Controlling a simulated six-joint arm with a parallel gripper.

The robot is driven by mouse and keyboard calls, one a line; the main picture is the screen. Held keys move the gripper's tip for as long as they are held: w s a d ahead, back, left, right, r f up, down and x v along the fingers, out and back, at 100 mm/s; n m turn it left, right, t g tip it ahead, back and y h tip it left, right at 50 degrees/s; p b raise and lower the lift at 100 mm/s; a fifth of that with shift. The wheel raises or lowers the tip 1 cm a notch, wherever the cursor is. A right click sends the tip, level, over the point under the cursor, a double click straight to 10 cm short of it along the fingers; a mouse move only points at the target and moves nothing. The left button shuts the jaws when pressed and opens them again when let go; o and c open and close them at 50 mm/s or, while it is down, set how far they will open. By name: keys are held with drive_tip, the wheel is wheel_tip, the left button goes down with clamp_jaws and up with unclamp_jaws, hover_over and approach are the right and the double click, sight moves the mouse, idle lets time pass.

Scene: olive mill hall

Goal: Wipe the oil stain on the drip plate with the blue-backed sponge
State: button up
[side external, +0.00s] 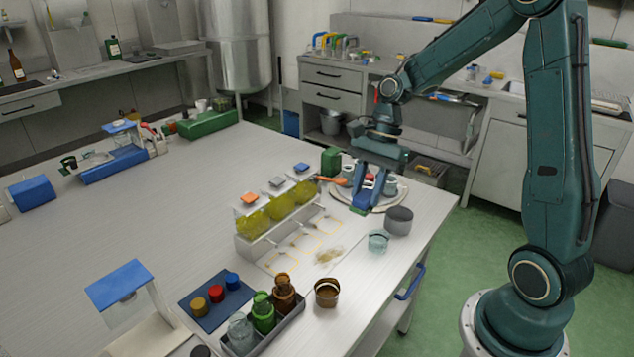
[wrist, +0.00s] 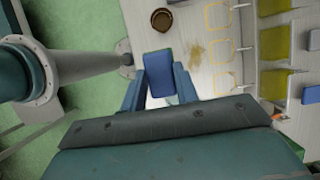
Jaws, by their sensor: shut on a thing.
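My gripper (side external: 367,193) is shut on the blue-backed sponge, at the right part of the table above a round tray (side external: 394,208). The sponge's blue back (wrist: 158,66) shows between my fingers (wrist: 159,86) in the wrist view, with a thin green edge. In the side view only a small green part of the sponge (side external: 360,210) shows below the fingers. The oil stain (side external: 329,256) is a tan smear on the pale drip plate (side external: 346,243), toward the camera from my gripper. In the wrist view the stain (wrist: 197,49) lies up and right of the sponge, apart from it.
A grey round container (side external: 399,221) and a glass beaker (side external: 378,241) stand near the right edge. A brown cup (side external: 327,293) and a bottle caddy (side external: 290,330) stand at the front. A rack of yellow oil containers (side external: 275,210) borders the plate. Cups crowd the round tray.

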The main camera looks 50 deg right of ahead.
drive_tip(key=w+d+f, duration=0.5)
drive_tip(key=w+f, duration=0.4)
drive_tip(key=f, duration=0.2)
drive_tip(key=shift+w+d+f, duration=0.15)
drive_tip(key=shift+w+d, duration=0.05)
drive_tip(key=shift+d, duration=0.1)
drive_tip(key=shift+f, duration=0.1)
